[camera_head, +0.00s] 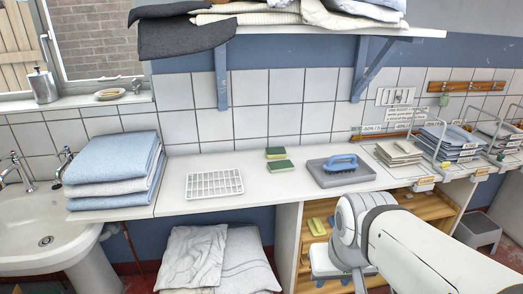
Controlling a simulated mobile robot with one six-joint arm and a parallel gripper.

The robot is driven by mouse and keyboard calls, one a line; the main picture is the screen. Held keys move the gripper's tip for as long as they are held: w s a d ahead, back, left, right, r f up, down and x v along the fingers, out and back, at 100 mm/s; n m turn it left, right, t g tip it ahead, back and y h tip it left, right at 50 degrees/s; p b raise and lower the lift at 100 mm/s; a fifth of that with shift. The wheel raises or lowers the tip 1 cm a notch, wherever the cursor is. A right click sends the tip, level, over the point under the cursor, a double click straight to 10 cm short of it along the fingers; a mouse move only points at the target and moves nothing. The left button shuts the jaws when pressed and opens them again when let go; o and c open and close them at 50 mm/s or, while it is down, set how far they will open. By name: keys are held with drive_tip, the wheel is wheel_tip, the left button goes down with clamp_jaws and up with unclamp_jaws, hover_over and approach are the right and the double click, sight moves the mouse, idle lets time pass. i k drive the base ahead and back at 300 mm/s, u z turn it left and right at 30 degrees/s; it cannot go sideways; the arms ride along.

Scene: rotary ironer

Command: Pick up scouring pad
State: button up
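Two scouring pads lie flat on the white counter, each with a green top and a pale yellowish side. The front pad (280,167) is a little nearer the counter's front edge. The back pad (275,153) lies just behind it. My white arm comes in from the lower right, in front of the shelves under the counter, and is apart from both pads. I cannot make out my gripper's fingers; they are hidden or out of the picture.
A white wire rack (214,184) lies left of the pads. A grey tray (368,174) with a blue brush (340,162) lies to their right. Folded blue towels (112,170) stand by the sink (40,238). A loaded shelf (290,31) overhangs the counter.

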sight(287, 165)
drive_tip(key=u, duration=0.25)
drive_tip(key=i, duration=1.3)
